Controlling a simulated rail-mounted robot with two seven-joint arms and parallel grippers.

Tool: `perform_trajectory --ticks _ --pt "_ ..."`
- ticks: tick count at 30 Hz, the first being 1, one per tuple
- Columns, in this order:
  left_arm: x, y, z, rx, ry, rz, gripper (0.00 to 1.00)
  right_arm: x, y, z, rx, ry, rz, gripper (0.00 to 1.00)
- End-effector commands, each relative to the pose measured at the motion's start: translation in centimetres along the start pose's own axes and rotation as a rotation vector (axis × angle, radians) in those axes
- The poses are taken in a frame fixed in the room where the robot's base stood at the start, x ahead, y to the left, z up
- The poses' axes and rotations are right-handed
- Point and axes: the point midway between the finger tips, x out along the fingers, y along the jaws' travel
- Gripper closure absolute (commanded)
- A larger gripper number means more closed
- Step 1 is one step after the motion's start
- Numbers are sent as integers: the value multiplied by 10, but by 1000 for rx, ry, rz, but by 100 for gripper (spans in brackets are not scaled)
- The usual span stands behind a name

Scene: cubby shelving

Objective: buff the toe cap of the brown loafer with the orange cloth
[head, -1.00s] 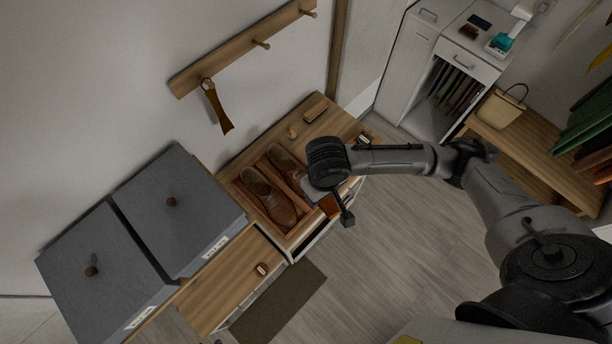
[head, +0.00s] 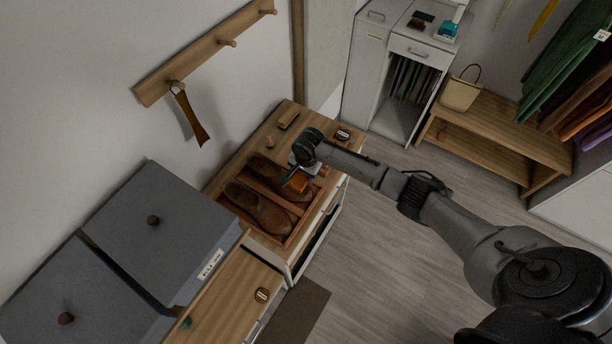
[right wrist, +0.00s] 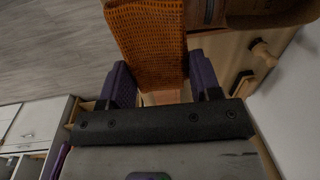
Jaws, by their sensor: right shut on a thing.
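A pair of brown loafers lies in a shallow wooden tray (head: 303,222) on the cabinet top. The nearer loafer (head: 256,206) shows almost whole; the farther loafer (head: 268,171) is partly hidden by my right gripper. My right gripper (head: 301,172) is shut on the orange cloth (head: 298,183), above the tray's right end near the farther loafer's toe. I cannot tell whether cloth and shoe touch. In the right wrist view the cloth (right wrist: 148,42) hangs between the fingers of my right gripper (right wrist: 162,82). My left gripper is not in view.
A brush (head: 288,119), a small wooden piece (head: 270,142) and a tin (head: 343,135) stand beyond the tray. Grey lidded boxes (head: 165,225) stand to the left. The floor at right is clear.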

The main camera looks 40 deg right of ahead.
Motion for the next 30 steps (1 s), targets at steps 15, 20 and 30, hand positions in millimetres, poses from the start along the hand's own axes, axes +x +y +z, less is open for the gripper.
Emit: perform_trajectory --ticks 15,20,30 --pt "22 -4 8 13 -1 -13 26 33 5 -13 75 9 -8 61" --pt "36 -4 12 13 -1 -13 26 45 5 -13 73 10 -8 61" --pt "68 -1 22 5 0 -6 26 72 4 -14 74 10 -8 61"
